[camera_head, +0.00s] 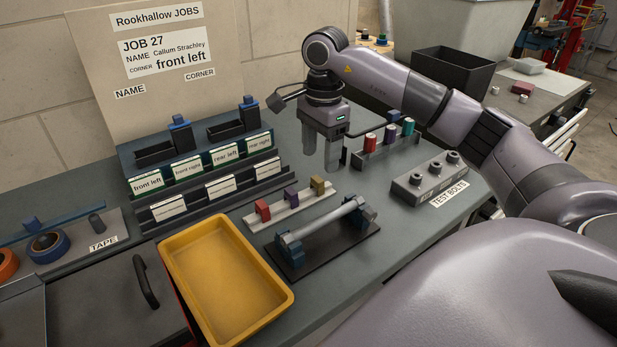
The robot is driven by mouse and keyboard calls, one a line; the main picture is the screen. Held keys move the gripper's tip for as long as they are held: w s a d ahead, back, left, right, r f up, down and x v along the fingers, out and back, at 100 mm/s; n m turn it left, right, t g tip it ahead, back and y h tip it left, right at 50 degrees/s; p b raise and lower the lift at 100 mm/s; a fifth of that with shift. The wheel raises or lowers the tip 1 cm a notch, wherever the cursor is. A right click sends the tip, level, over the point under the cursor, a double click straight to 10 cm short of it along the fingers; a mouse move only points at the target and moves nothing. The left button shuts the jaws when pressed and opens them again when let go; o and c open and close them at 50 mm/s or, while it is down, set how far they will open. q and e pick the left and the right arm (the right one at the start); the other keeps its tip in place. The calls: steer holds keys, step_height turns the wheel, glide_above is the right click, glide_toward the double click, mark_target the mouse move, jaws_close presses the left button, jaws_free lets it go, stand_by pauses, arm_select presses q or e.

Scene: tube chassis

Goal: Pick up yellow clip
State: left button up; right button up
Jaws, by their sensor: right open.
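The yellow clip (317,186) stands at the right end of a light rail, with a purple clip (291,195) and a red clip (262,210) to its left. My right gripper (322,166) points down, open and empty, just behind and above the yellow clip in the picture. I see a gap between its fingers, and they look apart from the clip. My left gripper is out of view.
A tube on a dark stand (325,228) lies in front of the clip rail. A yellow tray (222,275) is at front left. Red, teal and blue cylinders (390,135) stand right of my gripper, near a test bolts block (432,178). Labelled card racks (205,178) stand behind left.

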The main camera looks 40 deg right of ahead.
mark_target(319, 178)
steer(key=shift+s+d, duration=0.1)
steer(key=shift+d, duration=0.15)
steer(key=shift+f, duration=0.4)
steer(key=f, duration=0.4)
steer(key=f+p, duration=0.1)
steer(key=f, duration=0.1)
steer(key=shift+w+a+f, duration=0.1)
steer(key=shift+w+a, duration=0.1)
steer(key=shift+a, duration=0.05)
steer(key=shift+c, duration=0.3)
steer(key=c, duration=1)
